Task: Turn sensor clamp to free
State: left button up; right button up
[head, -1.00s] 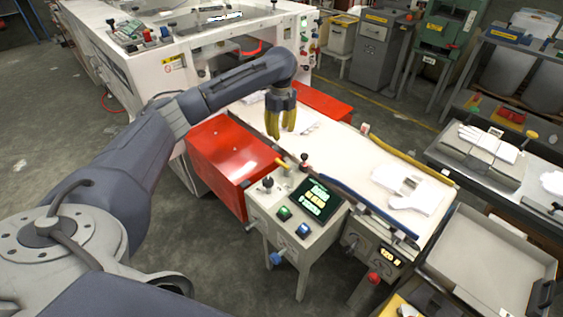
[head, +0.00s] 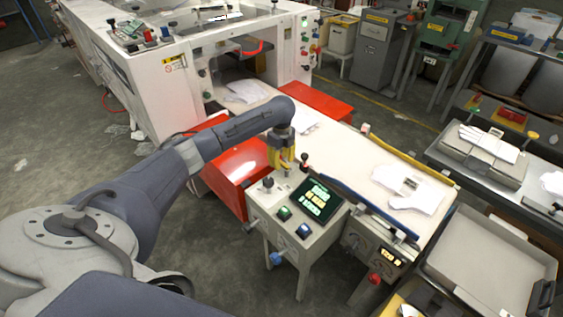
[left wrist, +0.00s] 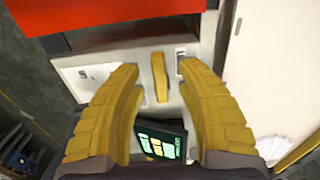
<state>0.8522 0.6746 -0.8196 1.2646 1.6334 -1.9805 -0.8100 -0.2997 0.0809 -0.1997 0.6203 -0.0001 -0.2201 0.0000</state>
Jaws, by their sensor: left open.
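A yellow lever (left wrist: 160,77), which I take to be the sensor clamp, stands on the pale top of the control console. In the left wrist view it lies between the two yellow fingers of my left gripper (left wrist: 157,70), with a gap on each side. The gripper is open and empty. In the head view my left gripper (head: 282,160) is over the back of the console (head: 262,205) and hides most of the lever. My right gripper is not in view.
The console carries a lit screen (head: 315,198), a green button (head: 284,213), a blue button (head: 303,230) and dark knobs. A red box (head: 235,170) stands behind left. The conveyor (head: 345,155) with white gloves (head: 412,190) runs alongside to the right.

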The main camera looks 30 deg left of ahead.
pick_arm(q)
jog(key=shift+f, duration=0.3)
grip_shut()
dwell(0.3)
